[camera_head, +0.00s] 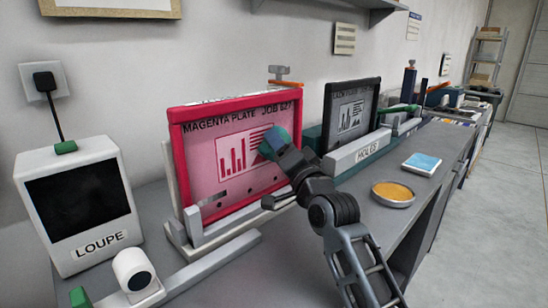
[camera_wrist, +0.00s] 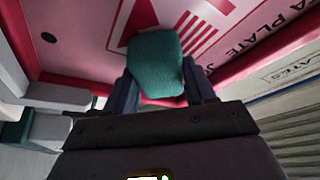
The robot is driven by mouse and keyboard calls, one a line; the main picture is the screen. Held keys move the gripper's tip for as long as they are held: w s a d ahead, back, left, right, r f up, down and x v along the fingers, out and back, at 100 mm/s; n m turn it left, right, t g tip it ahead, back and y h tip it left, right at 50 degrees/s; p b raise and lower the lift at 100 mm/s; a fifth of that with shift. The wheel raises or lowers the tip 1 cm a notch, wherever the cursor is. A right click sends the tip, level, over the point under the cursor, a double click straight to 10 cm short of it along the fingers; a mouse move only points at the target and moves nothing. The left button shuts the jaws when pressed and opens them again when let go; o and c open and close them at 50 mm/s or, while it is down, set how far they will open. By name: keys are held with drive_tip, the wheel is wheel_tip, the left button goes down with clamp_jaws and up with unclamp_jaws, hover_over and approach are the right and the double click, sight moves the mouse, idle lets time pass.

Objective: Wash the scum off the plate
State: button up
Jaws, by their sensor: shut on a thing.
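The magenta plate (camera_head: 205,150) stands upright in a grey holder, with a bar-chart print, lettering along its top and several small dark spots low on its face. One dark spot (camera_wrist: 48,38) shows in the wrist view. My gripper (camera_head: 272,146) is at the plate's right half, over part of the print. It is shut on a teal pad (camera_wrist: 156,62), which also shows in the head view (camera_head: 266,149). The pad is at the plate's face; I cannot tell whether it touches. It hides the surface behind it.
A round dish of orange stuff (camera_head: 393,191) and a blue-topped packet (camera_head: 422,162) lie on the bench right of my arm. A dark framed plate (camera_head: 350,113) stands behind. A white LOUPE box (camera_head: 80,200) and a white cylinder (camera_head: 131,268) are at left.

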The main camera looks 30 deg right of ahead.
sight(253, 143)
drive_tip(key=shift+w+d, duration=0.1)
drive_tip(key=shift+d, duration=0.1)
drive_tip(key=shift+r, duration=0.1)
drive_tip(key=shift+s+a+r+p, duration=0.1)
drive_tip(key=shift+s+a+p, duration=0.1)
drive_tip(key=shift+a+p, duration=0.45)
drive_tip(key=a+p, duration=0.2)
drive_tip(key=s+a+p, duration=0.1)
drive_tip(key=p, duration=0.2)
drive_tip(key=shift+s+a, duration=0.1)
drive_tip(key=shift+a, duration=0.25)
drive_tip(key=shift+s+a+p, duration=0.15)
drive_tip(key=shift+a+p, duration=0.3)
drive_tip(key=shift+p, duration=0.25)
drive_tip(key=shift+a+p, duration=0.1)
drive_tip(key=shift+p, duration=0.2)
